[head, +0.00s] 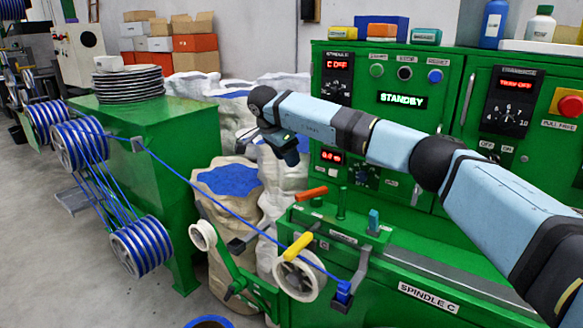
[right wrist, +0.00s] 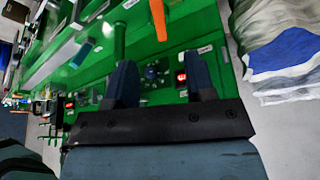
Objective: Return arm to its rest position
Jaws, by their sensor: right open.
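My right arm (head: 390,143) reaches in from the right in the head view, its light blue links stretched across the front of the green machine. My right gripper (head: 287,150) hangs at the arm's far end, pointing down, in front of the machine and above the spindle bench. In the right wrist view its two dark fingers (right wrist: 161,82) stand apart with nothing between them. The blue cable (head: 215,187) runs from the spools on the left down to the spindle bench, clear of the gripper. My left gripper is not in view.
The green machine (head: 440,135) carries lit displays and a red knob. The bench has an orange lever (head: 311,193), a yellow lever (head: 298,246) and a white wheel (head: 299,277). Blue spools (head: 142,246) stand at left. Pale sacks (head: 285,178) stand behind the cable. Floor at lower left is clear.

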